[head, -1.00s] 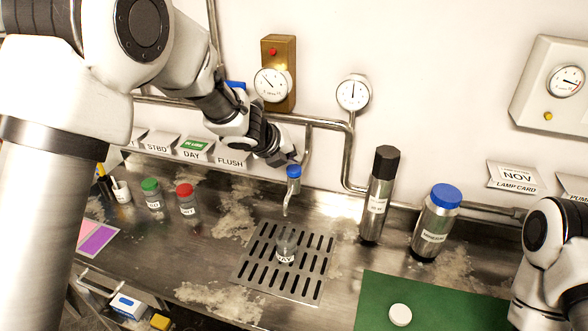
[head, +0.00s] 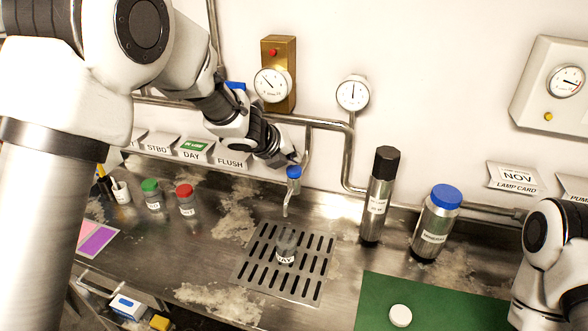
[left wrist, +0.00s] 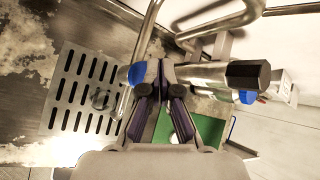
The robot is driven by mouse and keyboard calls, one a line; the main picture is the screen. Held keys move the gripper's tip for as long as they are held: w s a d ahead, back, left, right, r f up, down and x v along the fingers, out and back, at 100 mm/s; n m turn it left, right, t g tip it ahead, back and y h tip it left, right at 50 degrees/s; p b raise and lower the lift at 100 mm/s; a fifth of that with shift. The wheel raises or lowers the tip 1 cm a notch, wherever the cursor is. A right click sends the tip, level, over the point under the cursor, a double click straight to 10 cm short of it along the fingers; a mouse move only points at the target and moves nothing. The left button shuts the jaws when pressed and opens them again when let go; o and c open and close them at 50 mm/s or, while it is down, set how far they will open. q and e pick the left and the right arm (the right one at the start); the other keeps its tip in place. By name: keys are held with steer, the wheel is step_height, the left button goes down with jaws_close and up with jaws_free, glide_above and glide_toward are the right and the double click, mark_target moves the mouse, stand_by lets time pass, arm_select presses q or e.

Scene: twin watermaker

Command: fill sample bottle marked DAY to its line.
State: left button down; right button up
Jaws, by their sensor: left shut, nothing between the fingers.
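The clear sample bottle marked DAY (head: 286,248) stands upright on the slotted drain grille (head: 246,272), below and slightly left of the spout. It also shows from above in the left wrist view (left wrist: 100,99). Its fill line and water level are too small to read. The tap has a blue knob (head: 293,172) and a thin curved spout (head: 286,207). My left gripper (head: 292,160) is shut and empty, with its fingertips right beside the knob. In the left wrist view the closed fingers (left wrist: 161,76) are just right of the blue knob (left wrist: 137,74); contact is unclear. My right gripper is out of view.
A black-capped steel flask (head: 377,200) and a blue-lidded bottle (head: 435,225) stand right of the tap. Green-capped (head: 151,195) and red-capped (head: 187,200) bottles stand left. A green mat (head: 430,306) carries a white cap (head: 400,315). Pipes and gauges line the wall.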

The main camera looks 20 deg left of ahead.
arm_select(q)
steer(key=shift+f, duration=0.35)
steer(key=shift+f+b, duration=0.55)
steer(key=shift+b, duration=0.15)
steer(key=shift+r, duration=0.15)
stand_by(6.0)
steer(key=shift+r+p, duration=0.8)
steer(key=shift+p, duration=0.15)
